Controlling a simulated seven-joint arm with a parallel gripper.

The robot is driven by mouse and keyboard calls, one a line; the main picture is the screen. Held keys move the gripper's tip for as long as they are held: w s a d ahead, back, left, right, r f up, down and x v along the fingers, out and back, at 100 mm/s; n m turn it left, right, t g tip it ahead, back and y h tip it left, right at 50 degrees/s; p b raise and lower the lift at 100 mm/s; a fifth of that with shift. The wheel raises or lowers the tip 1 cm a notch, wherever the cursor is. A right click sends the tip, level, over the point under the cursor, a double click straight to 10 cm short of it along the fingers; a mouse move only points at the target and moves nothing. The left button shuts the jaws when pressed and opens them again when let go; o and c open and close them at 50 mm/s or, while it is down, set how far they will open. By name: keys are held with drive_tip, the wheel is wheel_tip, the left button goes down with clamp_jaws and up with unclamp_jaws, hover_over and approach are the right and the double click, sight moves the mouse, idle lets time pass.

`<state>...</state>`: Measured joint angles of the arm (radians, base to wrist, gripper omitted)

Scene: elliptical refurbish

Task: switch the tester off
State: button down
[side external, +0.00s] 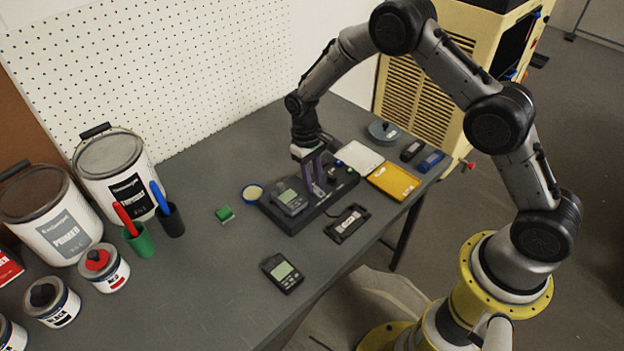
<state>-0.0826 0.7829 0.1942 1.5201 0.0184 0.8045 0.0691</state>
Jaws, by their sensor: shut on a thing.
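The tester looks to be the long black box (297,224) on the grey table, with small knobs or lights on its top at the right end. A grey handheld meter (290,199) with a pale screen sits on its left part. My gripper (318,194) points down over the middle of the tester, just right of this meter. Its fingers are shut on a small part at the tester's top, seemingly its switch; the fingers hide that part, and I cannot tell its position.
Another meter (282,273) lies in front, and a black plate (348,223) lies right of it. Paint cans (115,175) and pen cups crowd the left.

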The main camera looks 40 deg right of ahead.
drive_tip(key=shift+s+t, duration=0.1)
drive_tip(key=shift+t, duration=0.3)
drive_tip(key=c, duration=0.7)
unclamp_jaws()
drive_tip(key=shift+r, duration=0.15)
drive_tip(key=r, duration=0.4)
drive_tip(key=w+r, duration=0.1)
drive_tip(key=r, duration=0.8)
drive_tip(key=shift+w+r, duration=0.2)
drive_tip(key=shift+r, duration=0.1)
